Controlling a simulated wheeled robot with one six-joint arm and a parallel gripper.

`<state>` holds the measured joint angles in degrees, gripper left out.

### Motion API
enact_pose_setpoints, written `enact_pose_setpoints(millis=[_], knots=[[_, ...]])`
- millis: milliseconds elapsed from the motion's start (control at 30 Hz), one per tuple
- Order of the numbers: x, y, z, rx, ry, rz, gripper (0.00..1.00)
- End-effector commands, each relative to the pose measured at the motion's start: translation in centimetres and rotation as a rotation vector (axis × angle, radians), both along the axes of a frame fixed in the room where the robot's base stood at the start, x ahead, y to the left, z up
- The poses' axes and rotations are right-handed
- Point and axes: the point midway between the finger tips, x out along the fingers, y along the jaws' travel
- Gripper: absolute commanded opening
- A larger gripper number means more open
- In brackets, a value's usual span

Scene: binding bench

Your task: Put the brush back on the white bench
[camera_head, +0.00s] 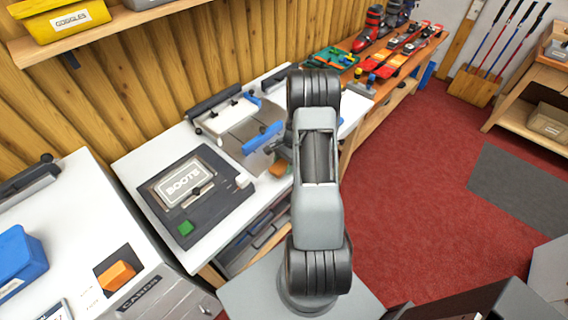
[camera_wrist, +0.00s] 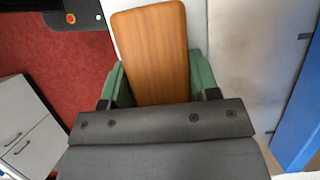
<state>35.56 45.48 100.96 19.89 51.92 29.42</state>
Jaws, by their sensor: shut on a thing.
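The brush (camera_wrist: 150,45) has an orange-brown wooden back and lies between the two green fingers of my gripper (camera_wrist: 158,75) in the wrist view. The fingers are shut on its sides. In the head view a small orange part of the brush (camera_head: 278,169) shows at the left of my arm, over the front edge of the white bench (camera_head: 132,171). My arm hides most of my gripper there. I cannot tell whether the brush touches the bench top. Its bristles are hidden.
A dark "BOOTE" device (camera_head: 213,211) with a green button stands left of my gripper. A metal plate (camera_head: 240,120) with a blue bar (camera_head: 262,138) is just behind. A wooden bench with ski bindings (camera_head: 388,65) continues to the right. Red floor (camera_head: 420,190) is open at right.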

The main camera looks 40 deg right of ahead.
Motion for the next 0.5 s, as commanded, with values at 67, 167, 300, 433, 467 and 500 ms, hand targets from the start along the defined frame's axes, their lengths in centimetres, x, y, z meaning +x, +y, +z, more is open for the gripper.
enact_pose_setpoints(millis=[67, 167, 300, 433, 467, 500], knots=[[0.02, -0.02, -0.12, -0.001, -0.001, 0.000, 0.33], [0.03, -0.03, -0.15, -0.001, -0.001, 0.000, 0.33], [0.00, -0.02, -0.21, 0.000, -0.001, 0.000, 0.33], [0.00, -0.01, -0.64, 0.000, -0.001, 0.000, 0.33], [0.00, -0.02, -0.56, 0.000, -0.001, 0.000, 0.57], [-0.01, -0.01, -0.50, 0.000, -0.001, 0.000, 0.61]])
